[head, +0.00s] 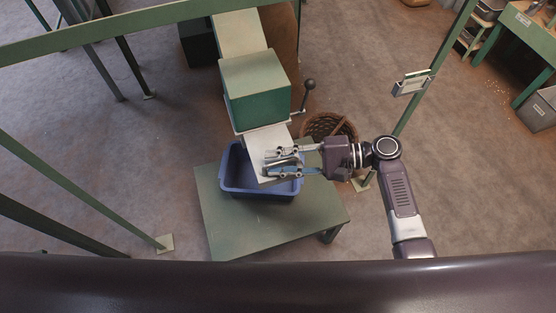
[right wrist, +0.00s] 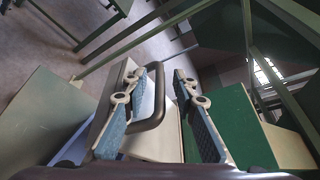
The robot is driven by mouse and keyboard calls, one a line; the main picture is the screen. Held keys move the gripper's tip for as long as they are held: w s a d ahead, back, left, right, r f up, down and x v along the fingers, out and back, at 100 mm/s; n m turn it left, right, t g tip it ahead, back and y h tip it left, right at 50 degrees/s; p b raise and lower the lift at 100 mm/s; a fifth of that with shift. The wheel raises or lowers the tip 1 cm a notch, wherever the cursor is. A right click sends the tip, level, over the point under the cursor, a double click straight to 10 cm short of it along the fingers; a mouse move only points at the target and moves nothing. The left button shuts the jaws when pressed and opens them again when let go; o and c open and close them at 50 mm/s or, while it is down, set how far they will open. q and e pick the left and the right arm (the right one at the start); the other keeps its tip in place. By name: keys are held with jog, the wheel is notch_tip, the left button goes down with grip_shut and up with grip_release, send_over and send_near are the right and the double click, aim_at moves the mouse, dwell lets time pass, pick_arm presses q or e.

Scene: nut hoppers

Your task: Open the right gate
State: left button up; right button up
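The green hopper box (head: 257,88) stands at top centre in the head view, with a pale chute (head: 262,140) sloping down below it. A lever with a dark knob (head: 309,85) sticks out at its right side. My right gripper (head: 268,163) reaches in from the right over the chute's lower end. In the right wrist view its two fingers (right wrist: 160,82) are apart. A dark U-shaped handle (right wrist: 153,122) shows between them; I cannot tell whether they touch it. The gate's position is not clear. My left gripper is not in view.
A blue bin (head: 232,181) sits under the chute on a green table (head: 270,225). A wicker basket (head: 321,124) stands behind my right gripper. Green frame posts (head: 425,85) rise at the sides. The floor at left is mostly clear.

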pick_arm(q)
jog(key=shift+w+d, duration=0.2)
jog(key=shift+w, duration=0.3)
pick_arm(e)
jog(key=v, duration=1.2)
jog(key=shift+a, duration=0.1)
